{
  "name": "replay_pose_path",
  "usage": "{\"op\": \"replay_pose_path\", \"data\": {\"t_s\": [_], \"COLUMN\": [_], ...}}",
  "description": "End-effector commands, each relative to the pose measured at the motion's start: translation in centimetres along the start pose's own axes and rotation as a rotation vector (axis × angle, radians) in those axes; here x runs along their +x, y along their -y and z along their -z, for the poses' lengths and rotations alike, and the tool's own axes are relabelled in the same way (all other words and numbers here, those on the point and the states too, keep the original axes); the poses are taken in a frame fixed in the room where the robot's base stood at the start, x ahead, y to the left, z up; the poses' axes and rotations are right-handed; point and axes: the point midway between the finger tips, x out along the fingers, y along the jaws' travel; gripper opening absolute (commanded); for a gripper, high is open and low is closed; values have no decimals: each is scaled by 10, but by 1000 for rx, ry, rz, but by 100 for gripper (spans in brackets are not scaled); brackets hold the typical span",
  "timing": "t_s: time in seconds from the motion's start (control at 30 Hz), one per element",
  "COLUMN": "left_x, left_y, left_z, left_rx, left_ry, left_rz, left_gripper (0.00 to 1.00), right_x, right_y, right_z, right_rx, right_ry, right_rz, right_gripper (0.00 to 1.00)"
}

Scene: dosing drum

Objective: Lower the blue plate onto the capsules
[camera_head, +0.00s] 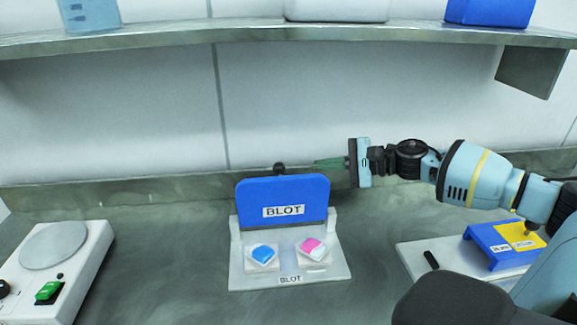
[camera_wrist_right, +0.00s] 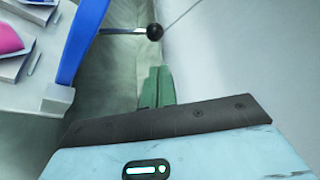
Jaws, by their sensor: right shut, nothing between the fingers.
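The blue plate (camera_head: 284,196), labelled BLOT, stands raised, leaning slightly back, at the rear of a white base (camera_head: 290,283). A black ball knob (camera_head: 279,168) shows behind its top edge; in the right wrist view the knob (camera_wrist_right: 154,32) sits on a thin rod. My left gripper is not in view.
A white device with a round grey pan (camera_head: 54,246) and green switch stands at left. A white board (camera_head: 419,258) with a blue-and-yellow piece (camera_head: 503,243) lies at right. A shelf (camera_head: 250,35) runs above; the wall is close behind the plate.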

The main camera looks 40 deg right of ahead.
Motion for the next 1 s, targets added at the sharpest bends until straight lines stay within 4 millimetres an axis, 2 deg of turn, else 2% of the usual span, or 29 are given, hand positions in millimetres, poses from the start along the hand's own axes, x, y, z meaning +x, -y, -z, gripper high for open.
{"op": "replay_pose_path", "data": {"t_s": [0.33, 0.67, 1.0], "left_x": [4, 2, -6], "left_y": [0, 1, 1], "left_z": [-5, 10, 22], "left_rx": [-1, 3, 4], "left_ry": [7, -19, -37], "left_rz": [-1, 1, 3], "left_gripper": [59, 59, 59], "right_x": [20, 47, 83], "right_y": [1, 3, 3], "right_z": [-1, -2, -2], "right_rx": [-2, -2, -1], "right_ry": [2, 4, 2], "right_rz": [2, 4, 5], "right_gripper": [0, 0, 0]}}
